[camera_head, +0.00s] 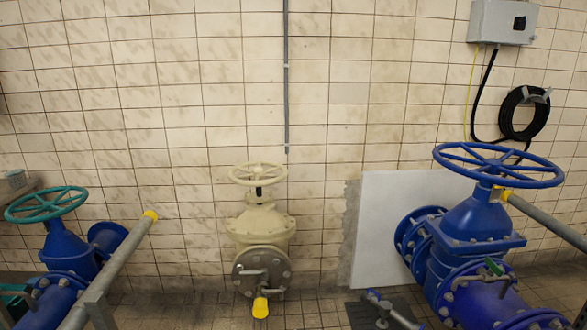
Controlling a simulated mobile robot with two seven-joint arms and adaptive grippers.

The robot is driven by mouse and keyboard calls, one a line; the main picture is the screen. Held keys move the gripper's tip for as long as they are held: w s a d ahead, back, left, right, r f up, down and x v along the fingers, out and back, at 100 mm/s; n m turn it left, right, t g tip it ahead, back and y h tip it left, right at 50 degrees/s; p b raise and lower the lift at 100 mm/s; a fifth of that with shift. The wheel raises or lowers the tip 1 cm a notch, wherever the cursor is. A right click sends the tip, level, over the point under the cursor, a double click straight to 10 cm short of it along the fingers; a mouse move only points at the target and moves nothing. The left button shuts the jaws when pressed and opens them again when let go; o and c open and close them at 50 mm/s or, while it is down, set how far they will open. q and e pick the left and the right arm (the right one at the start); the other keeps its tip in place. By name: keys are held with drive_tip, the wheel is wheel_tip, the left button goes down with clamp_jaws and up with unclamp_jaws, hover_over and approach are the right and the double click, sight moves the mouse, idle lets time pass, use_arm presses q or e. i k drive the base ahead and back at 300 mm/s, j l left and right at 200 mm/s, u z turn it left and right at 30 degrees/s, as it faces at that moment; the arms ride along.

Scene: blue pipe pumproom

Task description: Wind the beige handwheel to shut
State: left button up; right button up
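The beige handwheel (258,174) sits level on top of a beige valve (260,224) near the middle of the head view, in front of the tiled wall. It has a round rim with spokes and a dark stem at its hub. Below the valve body is a grey bolted round flange (262,271). Nothing touches the wheel. How far the valve is open or shut cannot be told. Neither of my grippers shows in this view.
A blue valve with a teal handwheel (46,204) stands at left. A larger blue valve with a blue handwheel (497,165) stands at right. Yellow-capped grey rails (118,262) run in from both sides. The floor (307,311) near the beige valve's right side looks clear.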

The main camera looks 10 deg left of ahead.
sight(258, 174)
drive_tip(key=i+j+z, duration=0.25)
drive_tip(key=i+j, duration=0.75)
drive_tip(key=i, duration=0.1)
